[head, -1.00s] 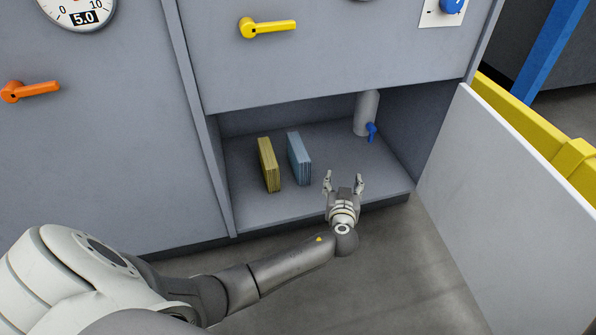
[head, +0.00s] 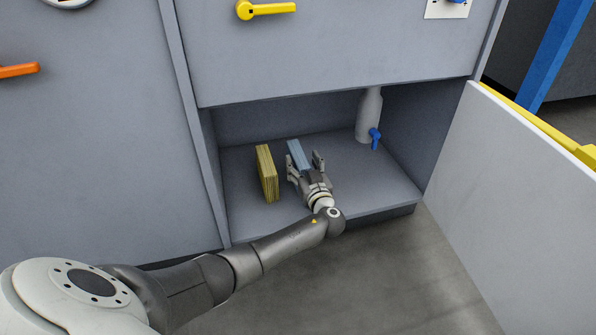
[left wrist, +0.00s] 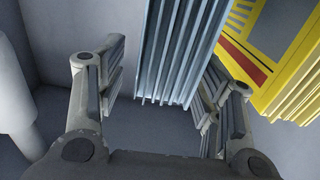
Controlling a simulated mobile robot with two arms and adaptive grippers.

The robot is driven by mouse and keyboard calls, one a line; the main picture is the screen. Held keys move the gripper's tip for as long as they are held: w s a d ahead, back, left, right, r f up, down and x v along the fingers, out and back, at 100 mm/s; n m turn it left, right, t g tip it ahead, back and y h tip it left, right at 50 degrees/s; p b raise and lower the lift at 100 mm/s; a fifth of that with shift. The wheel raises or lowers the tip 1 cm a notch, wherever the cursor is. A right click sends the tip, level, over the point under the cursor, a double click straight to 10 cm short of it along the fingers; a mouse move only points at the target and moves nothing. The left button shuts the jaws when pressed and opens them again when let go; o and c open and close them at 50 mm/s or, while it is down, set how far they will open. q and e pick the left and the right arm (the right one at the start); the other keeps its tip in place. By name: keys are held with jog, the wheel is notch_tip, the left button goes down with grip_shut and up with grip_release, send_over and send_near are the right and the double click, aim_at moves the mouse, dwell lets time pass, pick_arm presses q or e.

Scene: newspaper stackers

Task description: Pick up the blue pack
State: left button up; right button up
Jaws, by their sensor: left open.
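The blue pack (head: 298,152) stands upright on the floor of the open compartment, partly hidden by my left gripper in the head view. My left gripper (head: 304,164) is open, with one finger on each side of the pack. In the left wrist view the ribbed blue pack (left wrist: 180,50) lies between the spread fingers of the gripper (left wrist: 160,100). The finger on the right of that view is close to the pack; whether it touches cannot be told. My right gripper is not in view.
A yellow pack (head: 267,173) stands just left of the blue one, close to the gripper. A grey cylinder (head: 369,115) with a blue valve (head: 375,138) stands at the back right. The open door (head: 510,190) bounds the right side. Compartment floor (head: 375,185) is clear at right.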

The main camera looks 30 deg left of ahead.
aim_at(299, 156)
pick_arm(q)
jog(key=b+x, duration=0.2)
jog(key=x, duration=0.1)
jog(key=shift+a+f, duration=0.1)
jog(key=shift+f, duration=0.2)
jog(key=shift+w+a+r, duration=0.1)
jog(key=shift+w+a, duration=0.15)
jog(key=shift+w, duration=0.05)
jog(key=shift+r, duration=0.1)
grip_shut()
